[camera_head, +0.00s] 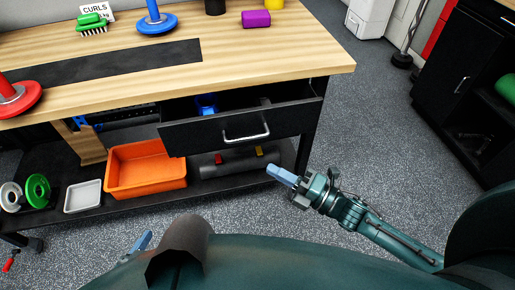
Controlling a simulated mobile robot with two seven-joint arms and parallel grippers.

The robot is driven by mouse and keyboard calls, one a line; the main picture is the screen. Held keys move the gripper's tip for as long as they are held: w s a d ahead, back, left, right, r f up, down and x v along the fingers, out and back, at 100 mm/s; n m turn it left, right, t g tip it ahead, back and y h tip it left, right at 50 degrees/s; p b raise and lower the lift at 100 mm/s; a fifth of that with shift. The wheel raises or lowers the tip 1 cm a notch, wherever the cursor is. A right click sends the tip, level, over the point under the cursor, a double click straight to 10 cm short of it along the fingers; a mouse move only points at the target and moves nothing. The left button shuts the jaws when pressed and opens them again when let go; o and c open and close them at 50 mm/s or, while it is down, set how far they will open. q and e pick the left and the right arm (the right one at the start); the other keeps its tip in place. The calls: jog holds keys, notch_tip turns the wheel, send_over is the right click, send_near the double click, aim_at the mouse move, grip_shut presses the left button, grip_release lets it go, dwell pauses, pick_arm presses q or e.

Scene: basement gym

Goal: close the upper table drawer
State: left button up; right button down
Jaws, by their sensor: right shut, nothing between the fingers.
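The black upper drawer (205,138) under the wooden table (300,55) stands pulled out. Its silver bar handle (247,135) is on the front face. Blue and dark items show inside the drawer. My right gripper (280,175) is shut and empty, below and to the right of the handle in the picture, apart from the drawer front. A light blue fingertip of my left gripper (141,242) shows at the lower left. The rest of it is hidden behind my body, so I cannot tell its jaw state.
A lower shelf holds an orange bin (146,178), a white tray (83,196), a green ring (37,188) and a dark roll (238,163). A black cabinet (455,75) stands at the right. Grey speckled floor (365,130) lies clear between table and cabinet.

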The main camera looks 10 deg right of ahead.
jog(key=w+a+r, duration=0.1)
jog(key=w+a, duration=0.2)
jog(key=w, duration=0.4)
jog(key=shift+a, duration=0.15)
jog(key=shift+r, duration=0.1)
